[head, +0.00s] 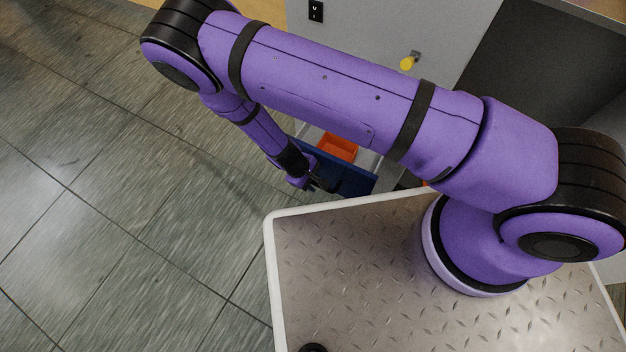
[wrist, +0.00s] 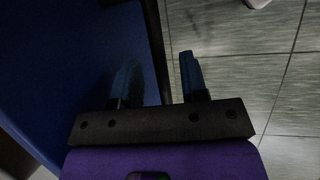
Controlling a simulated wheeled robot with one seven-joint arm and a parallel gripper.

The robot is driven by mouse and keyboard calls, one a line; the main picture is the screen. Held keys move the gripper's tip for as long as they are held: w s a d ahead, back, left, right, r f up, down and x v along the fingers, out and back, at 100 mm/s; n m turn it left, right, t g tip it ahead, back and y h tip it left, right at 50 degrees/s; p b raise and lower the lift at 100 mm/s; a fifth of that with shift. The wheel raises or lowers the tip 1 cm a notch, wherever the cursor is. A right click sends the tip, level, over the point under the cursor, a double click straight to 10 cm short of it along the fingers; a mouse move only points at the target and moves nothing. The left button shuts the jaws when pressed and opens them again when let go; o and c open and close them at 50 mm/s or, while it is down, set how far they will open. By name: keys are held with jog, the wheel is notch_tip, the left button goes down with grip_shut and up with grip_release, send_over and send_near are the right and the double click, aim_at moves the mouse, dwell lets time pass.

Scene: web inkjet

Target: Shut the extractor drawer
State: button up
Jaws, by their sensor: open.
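The extractor drawer has a dark blue front panel (head: 345,178) and stands out from the grey cabinet, just beyond my base in the head view. An orange-red bin (head: 338,147) sits inside it. My gripper (head: 318,186) is at the panel's left part, partly hidden by my wrist. In the wrist view the blue panel (wrist: 70,50) fills the left side, with a black edge or bar (wrist: 153,45) along it. My gripper (wrist: 158,78) is open, one finger over the blue side and one over the floor, the black edge running between them. Contact cannot be told.
The grey cabinet (head: 385,45) carries a yellow knob (head: 407,63) and a black switch (head: 316,11). A dark opening (head: 530,70) is at the right. Tiled floor (head: 110,200) is clear at the left. My arm hides part of the drawer and cabinet.

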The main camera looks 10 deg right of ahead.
jog(key=shift+d+f, duration=0.1)
jog(key=shift+f, duration=0.1)
grip_shut()
jog(key=w+d, duration=1.5)
jog(key=w, duration=0.4)
jog(key=shift+w+r, duration=0.1)
jog(key=shift+w, duration=0.05)
jog(key=shift+c, duration=0.5)
grip_release()
jog(key=shift+d, duration=0.1)
jog(key=shift+o, duration=0.5)
